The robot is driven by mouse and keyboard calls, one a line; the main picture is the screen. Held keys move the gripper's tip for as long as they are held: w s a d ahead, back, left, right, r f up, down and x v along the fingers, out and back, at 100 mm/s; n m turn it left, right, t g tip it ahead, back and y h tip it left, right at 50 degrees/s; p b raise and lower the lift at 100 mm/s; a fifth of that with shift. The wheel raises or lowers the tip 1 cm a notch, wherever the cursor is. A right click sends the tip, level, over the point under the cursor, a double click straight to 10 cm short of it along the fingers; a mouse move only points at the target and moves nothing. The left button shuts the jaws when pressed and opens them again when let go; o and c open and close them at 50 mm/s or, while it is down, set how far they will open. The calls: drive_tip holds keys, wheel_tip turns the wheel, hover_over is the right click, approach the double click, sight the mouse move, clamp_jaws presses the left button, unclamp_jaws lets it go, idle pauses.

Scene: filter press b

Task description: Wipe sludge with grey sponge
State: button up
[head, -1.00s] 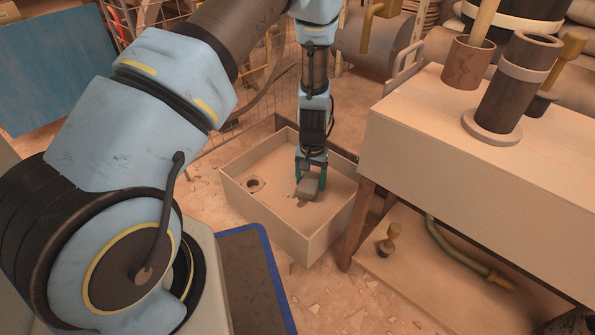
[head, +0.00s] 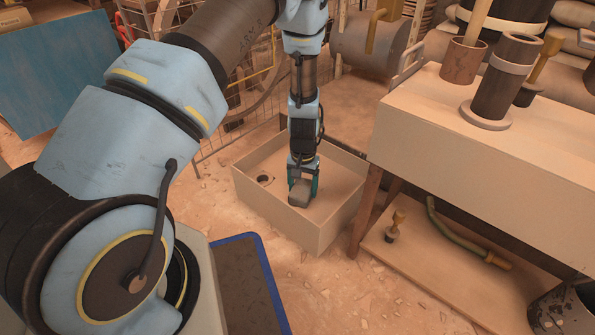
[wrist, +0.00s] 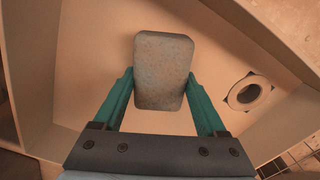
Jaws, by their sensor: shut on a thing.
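My gripper (head: 303,184) hangs inside the pale rectangular basin (head: 318,232) and is shut on the grey sponge (head: 299,195). In the wrist view the sponge (wrist: 162,70) is a rounded grey block between the two green fingers, jutting out past them. The basin floor (wrist: 95,50) lies beyond it. I cannot tell whether the sponge touches the floor. A round drain hole (head: 265,179) is in the basin floor, left of the gripper; it also shows in the wrist view (wrist: 248,93). I see no clear sludge; the sponge and gripper hide part of the floor.
A pale bench (head: 470,145) stands close to the basin's right, with pipe pieces (head: 493,90) on top. A low shelf under it holds a green hose (head: 450,235). Wire mesh and machinery stand behind. A blue-edged dark mat (head: 250,285) lies in front.

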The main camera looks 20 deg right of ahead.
wheel_tip(320, 180, up, 3)
drive_tip(key=shift+f+p, duration=0.15)
drive_tip(key=shift+p, duration=0.7)
drive_tip(key=shift+r+p, duration=2.35)
drive_tip(key=shift+r, duration=0.3)
